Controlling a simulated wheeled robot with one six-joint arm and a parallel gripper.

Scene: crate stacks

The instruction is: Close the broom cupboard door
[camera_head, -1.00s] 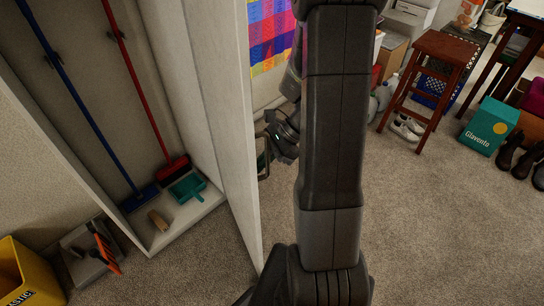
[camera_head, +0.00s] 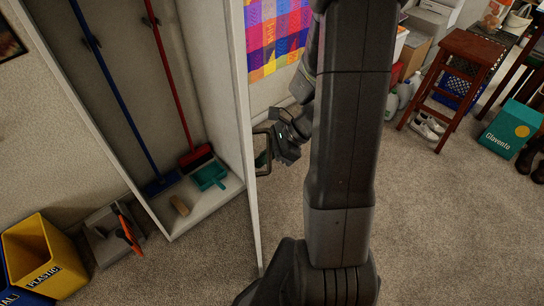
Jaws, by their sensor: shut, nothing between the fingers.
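The broom cupboard (camera_head: 205,215) stands open at the left, its inside in plain view. Its white door (camera_head: 250,120) stands swung out and shows almost edge-on, as a narrow strip running down to the carpet. My gripper (camera_head: 264,157) is on the door's right side, close against its outer face, shut and empty. A dark loop shows beside the door there; I cannot tell handle from finger, or whether they touch. My arm hides part of the room to the right of the door.
A stool (camera_head: 466,70) and box (camera_head: 510,130) are right. Carpet between is clear.

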